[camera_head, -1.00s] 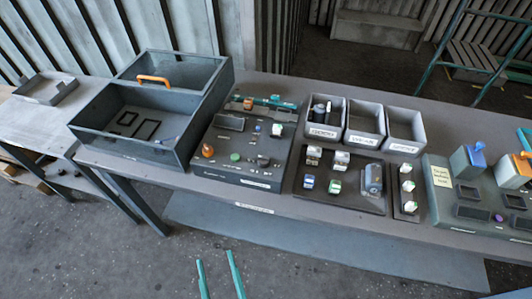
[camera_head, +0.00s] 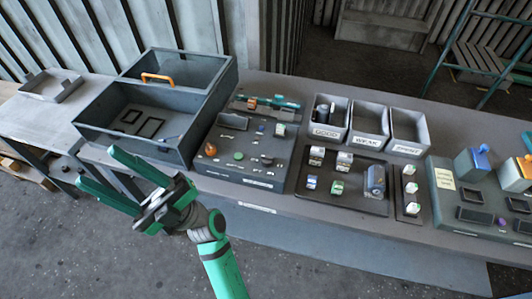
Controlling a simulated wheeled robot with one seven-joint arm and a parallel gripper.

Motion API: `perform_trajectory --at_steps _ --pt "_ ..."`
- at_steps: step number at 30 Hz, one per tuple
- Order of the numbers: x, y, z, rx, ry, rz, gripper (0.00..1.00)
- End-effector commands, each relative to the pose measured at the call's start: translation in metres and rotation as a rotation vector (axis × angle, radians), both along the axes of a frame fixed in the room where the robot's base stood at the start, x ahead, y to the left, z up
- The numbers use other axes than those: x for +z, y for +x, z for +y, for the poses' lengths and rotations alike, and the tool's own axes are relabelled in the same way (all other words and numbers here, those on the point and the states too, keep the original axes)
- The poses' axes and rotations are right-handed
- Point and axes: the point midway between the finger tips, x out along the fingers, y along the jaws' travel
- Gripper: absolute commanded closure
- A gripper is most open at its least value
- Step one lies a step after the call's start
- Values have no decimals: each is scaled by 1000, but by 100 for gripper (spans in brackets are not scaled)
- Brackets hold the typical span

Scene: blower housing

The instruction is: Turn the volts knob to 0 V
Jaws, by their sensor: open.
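A dark sloped control panel (camera_head: 236,165) stands on the bench in the middle of the head view. It carries an orange knob (camera_head: 211,149), a green button (camera_head: 238,156), and small dark knobs (camera_head: 267,161) at its right. The labels are too small to read, so I cannot tell which one is the volts knob. My gripper (camera_head: 98,168) is open and empty, with its two green fingers pointing left. In the picture it overlaps the bench's front edge, left of the panel and apart from the knobs.
A large grey open box (camera_head: 190,150) with an orange handle (camera_head: 157,78) stands left of the panel. Right of it are a dark tray (camera_head: 350,205) with small parts and bins marked GOOD (camera_head: 325,133), WEAK (camera_head: 366,142) and a third. A grey-green fixture (camera_head: 445,212) stands far right.

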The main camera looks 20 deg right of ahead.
Motion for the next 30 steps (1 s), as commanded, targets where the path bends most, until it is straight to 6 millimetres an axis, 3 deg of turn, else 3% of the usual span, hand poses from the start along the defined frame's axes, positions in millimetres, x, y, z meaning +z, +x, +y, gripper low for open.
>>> perform_trajectory --at_steps 3,8,14,18,25,30 --pt "16 0 17 45 -126 -110 53" --pt "22 1 37 99 -319 -227 53" --pt "10 8 56 161 -598 -331 53" --pt "-9 18 61 196 -813 -371 53" --pt "-53 43 45 234 -1196 -374 53" --pt "-88 69 10 244 -1494 -320 53"
